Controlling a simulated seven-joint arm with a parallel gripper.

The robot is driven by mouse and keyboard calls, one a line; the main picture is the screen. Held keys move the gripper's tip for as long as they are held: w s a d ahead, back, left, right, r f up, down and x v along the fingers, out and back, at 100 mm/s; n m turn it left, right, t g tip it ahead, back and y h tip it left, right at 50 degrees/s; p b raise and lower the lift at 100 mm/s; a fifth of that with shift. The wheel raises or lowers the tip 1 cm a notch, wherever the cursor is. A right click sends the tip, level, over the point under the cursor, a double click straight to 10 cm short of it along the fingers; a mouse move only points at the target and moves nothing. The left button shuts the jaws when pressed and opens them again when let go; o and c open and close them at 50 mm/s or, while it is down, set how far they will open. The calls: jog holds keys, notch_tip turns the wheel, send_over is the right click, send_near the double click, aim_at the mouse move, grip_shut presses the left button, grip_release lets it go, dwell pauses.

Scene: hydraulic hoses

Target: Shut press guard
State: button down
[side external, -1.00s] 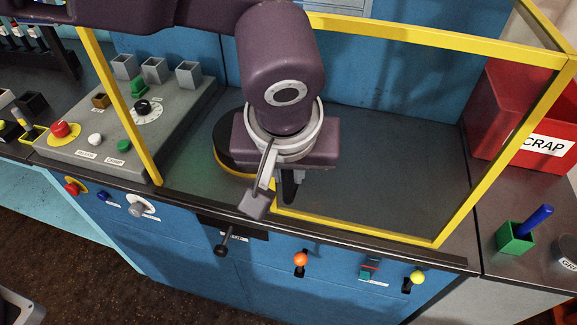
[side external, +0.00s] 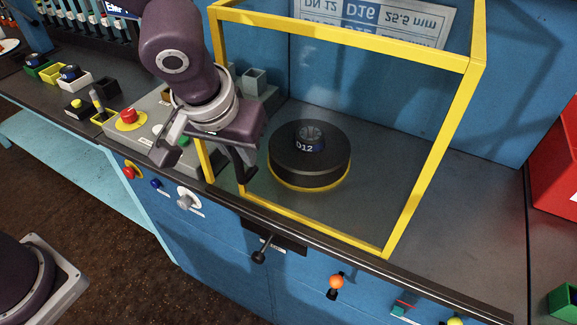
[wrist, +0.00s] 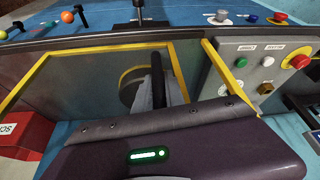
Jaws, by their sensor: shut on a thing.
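The press guard (side external: 435,152) is a clear panel in a yellow frame on the bench, and it stands in front of the press. Its left upright is close to another yellow post near the control box. The press (side external: 311,172) is a round black block with a yellow ring at its base, seen through the guard. A blue-banded part marked D12 (side external: 309,138) sits on it. My gripper (side external: 243,170) is at the guard's left upright, shut on the guard's dark handle. The handle shows as a black bar in the wrist view (wrist: 157,75). The exact contact is partly hidden.
A grey control box with a red button (side external: 128,117) stands left of the guard. A black lever (side external: 259,257) and an orange knob (side external: 336,282) stick out of the blue front. A red bin (side external: 555,165) is at right.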

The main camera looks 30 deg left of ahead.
jog(key=a, duration=0.8)
jog(key=shift+a, duration=0.2)
jog(key=shift+w, duration=0.1)
jog(key=c, duration=1.5)
grip_release()
jog(key=shift+a, duration=0.15)
jog(key=shift+c, duration=0.2)
jog(key=shift+o, duration=0.7)
jog(key=shift+r, duration=0.1)
jog(key=v, duration=0.7)
